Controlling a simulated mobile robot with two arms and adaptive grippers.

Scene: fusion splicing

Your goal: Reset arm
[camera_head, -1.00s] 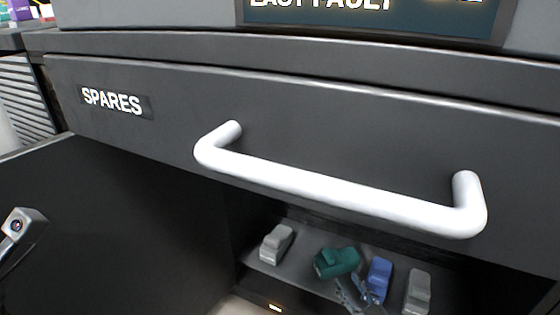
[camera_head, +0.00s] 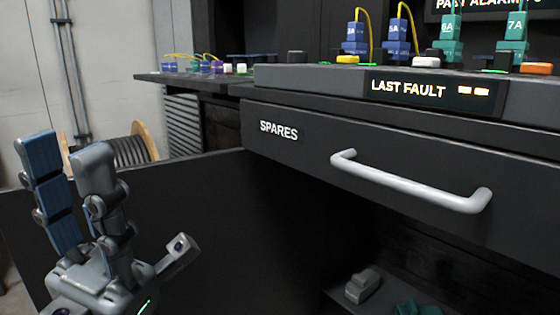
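My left gripper (camera_head: 64,146) is at the lower left of the head view, its fingers pointing up. One finger shows a blue padded face and the other a grey back. The fingertips stand apart with nothing seen between them, so it is open and empty. A small block with a lens sticks out beside its base. The gripper is left of the SPARES drawer (camera_head: 325,150) and clear of its white handle (camera_head: 410,183). My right gripper is out of view.
Below the drawer, a grey piece (camera_head: 363,286) and part of a green piece (camera_head: 418,307) lie in a dark compartment. A dark panel (camera_head: 215,225) stands behind my gripper. Above are a LAST FAULT display (camera_head: 418,88) and blue and teal connectors. A cable spool (camera_head: 133,150) is behind.

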